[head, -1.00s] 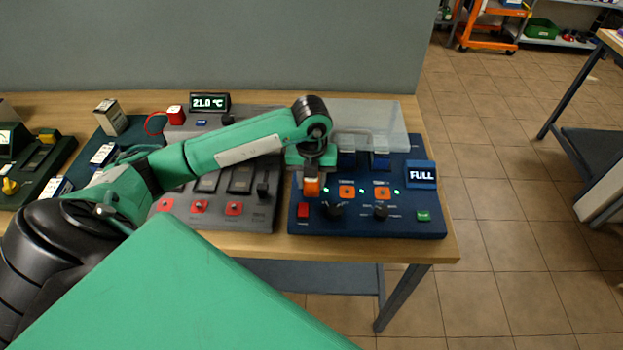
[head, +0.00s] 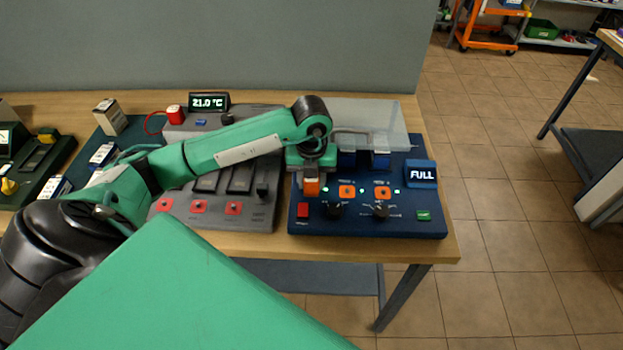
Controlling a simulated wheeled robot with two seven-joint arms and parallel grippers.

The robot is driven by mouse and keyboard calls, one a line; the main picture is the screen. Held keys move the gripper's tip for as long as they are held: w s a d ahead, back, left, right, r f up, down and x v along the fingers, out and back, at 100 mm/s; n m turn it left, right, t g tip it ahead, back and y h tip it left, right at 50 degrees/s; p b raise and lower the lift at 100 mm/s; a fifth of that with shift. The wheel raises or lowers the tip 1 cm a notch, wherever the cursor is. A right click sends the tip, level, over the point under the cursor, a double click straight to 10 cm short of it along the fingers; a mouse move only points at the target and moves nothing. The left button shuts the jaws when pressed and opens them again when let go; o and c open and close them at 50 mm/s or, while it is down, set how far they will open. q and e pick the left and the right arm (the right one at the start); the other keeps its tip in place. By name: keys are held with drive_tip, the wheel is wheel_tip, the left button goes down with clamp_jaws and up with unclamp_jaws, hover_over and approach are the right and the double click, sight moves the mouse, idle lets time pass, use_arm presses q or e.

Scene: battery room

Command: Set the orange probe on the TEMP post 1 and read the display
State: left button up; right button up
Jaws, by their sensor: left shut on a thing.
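My left gripper (head: 312,174) points down over the left end of the blue panel (head: 440,225). It is shut on a small orange block, which I take to be the orange probe (head: 312,187). The probe's lower end is at the panel; I cannot tell whether it touches a post. No TEMP label is readable, and the gripper hides what is behind it. The display (head: 209,102) on the grey unit behind reads 21.0 °C. My right gripper is not in view.
A clear cover (head: 385,115) stands behind. A grey panel (head: 225,215) lies left, under my arm. A red block (head: 174,115) has a red cable.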

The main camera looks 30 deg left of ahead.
use_arm(q)
drive_tip(key=shift+f+b, duration=0.35)
drive_tip(key=shift+f, duration=0.15)
drive_tip(key=o, duration=0.7)
drive_tip(key=shift+r+p, duration=0.8)
drive_tip(key=shift+r, duration=0.4)
drive_tip(key=shift+r+p, duration=2.6)
drive_tip(key=shift+r, duration=1.8)
drive_tip(key=shift+f, duration=0.1)
